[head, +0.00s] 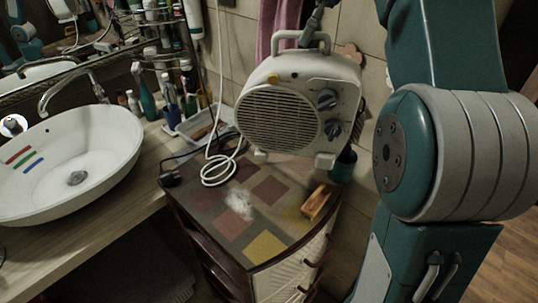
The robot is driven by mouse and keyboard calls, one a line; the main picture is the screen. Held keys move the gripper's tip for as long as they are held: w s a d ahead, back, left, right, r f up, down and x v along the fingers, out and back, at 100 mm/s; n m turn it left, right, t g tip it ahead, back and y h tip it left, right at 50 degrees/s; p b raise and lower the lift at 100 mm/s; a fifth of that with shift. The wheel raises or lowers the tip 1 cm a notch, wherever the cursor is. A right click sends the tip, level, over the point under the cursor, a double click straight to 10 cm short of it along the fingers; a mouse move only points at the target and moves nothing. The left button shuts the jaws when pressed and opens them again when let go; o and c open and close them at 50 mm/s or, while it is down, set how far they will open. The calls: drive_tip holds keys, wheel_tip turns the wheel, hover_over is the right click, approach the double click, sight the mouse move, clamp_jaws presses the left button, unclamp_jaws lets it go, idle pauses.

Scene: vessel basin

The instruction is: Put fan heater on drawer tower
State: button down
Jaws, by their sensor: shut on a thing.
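The white fan heater (283,110), with a round front grille and two dark knobs, is upright over the back of the drawer tower (205,215). My gripper (312,30) is at the top of the picture, shut on the heater's top handle; its fingertips are partly hidden by the handle. The tower has a patchwork-coloured top with a dark rim and drawers at the front right. I cannot tell whether the heater's feet touch the top. The heater hides the top's back part.
A wooden brush (316,203) lies on the tower's right side. A white cord (218,172) is looped on the left, its black plug (170,179) at the edge. A white basin (70,160) and toiletries stand left. The top's front middle is free apart from a whitish smear.

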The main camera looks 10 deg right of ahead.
drive_tip(key=shift+r, duration=0.1)
drive_tip(key=w+a+f, duration=0.3)
drive_tip(key=w+f, duration=1)
drive_tip(key=shift+w, duration=0.35)
drive_tip(key=shift+f, duration=0.1)
drive_tip(key=c, duration=0.7)
unclamp_jaws()
drive_tip(key=shift+f, duration=0.2)
drive_tip(key=shift+r, duration=0.15)
